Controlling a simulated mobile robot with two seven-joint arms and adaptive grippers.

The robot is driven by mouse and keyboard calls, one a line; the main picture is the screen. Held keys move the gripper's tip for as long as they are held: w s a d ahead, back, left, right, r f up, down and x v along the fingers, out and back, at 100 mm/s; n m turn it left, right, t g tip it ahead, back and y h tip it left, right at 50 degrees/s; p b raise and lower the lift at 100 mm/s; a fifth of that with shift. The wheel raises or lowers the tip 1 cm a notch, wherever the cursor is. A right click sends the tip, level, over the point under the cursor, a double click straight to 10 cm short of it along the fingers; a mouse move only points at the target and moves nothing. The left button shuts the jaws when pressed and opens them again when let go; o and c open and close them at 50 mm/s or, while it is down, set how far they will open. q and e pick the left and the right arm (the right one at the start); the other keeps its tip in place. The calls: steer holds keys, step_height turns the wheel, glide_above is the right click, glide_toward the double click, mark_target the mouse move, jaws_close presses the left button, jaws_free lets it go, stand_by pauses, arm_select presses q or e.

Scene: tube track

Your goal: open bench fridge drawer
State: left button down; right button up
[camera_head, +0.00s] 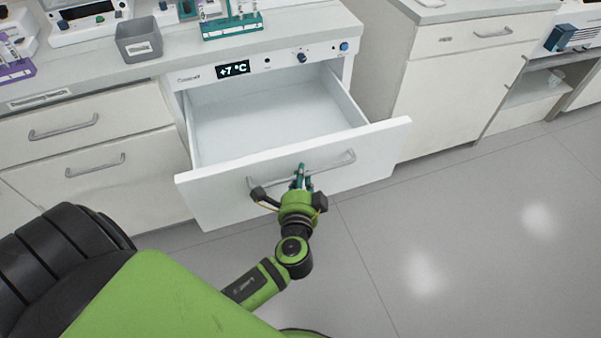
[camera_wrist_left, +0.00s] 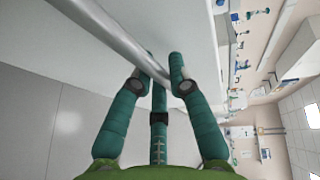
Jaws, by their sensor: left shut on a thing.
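The bench fridge drawer (camera_head: 375,150) is white and stands pulled well out from under the bench in the head view. Its inside (camera_head: 265,115) looks empty. A grey bar handle (camera_head: 340,161) runs across its front; the handle also crosses the left wrist view (camera_wrist_left: 112,35). My left gripper (camera_head: 301,176) is at the middle of the handle, with its teal fingers shut on the bar. In the left wrist view the fingers (camera_wrist_left: 162,72) meet around the bar, close to the drawer front. My right gripper is not in view.
The fridge panel (camera_head: 285,63) above the drawer shows +7 °C. A grey bin (camera_head: 138,40) and tube racks (camera_head: 232,26) stand on the bench. Closed cabinets (camera_head: 450,85) flank the drawer. The grey floor (camera_head: 480,230) at right is clear.

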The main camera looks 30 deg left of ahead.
arm_select(q)
steer(key=c, duration=1.2)
jaws_free()
steer(key=shift+o, duration=0.2)
steer(key=shift+s+d, duration=0.1)
steer(key=shift+s, duration=0.05)
steer(key=v, duration=1.1)
steer(key=shift+s, duration=0.35)
steer(key=shift+d+r, duration=0.1)
steer(key=s+d+f+g+h+p, duration=0.1)
steer(key=s+f+g+h+p, duration=0.2)
steer(key=f, duration=1.1)
steer(key=s+f+g+h, duration=0.2)
steer(key=s+f+g, duration=0.35)
steer(key=f, duration=0.75)
steer(key=s+a+f+n+g+h+p, duration=0.1)
steer(key=s+f+n, duration=0.3)
steer(key=s, duration=0.5)
steer(key=s+a+f+n+g+h+p, duration=0.1)
steer(key=s+a+f+n+g, duration=0.2)
steer(key=s, duration=0.7)
step_height(320, 180, down, 5)
steer(key=shift+a+r+n+g, duration=0.15)
steer(key=shift+a+n+g, duration=0.15)
steer(key=shift+n, duration=0.9)
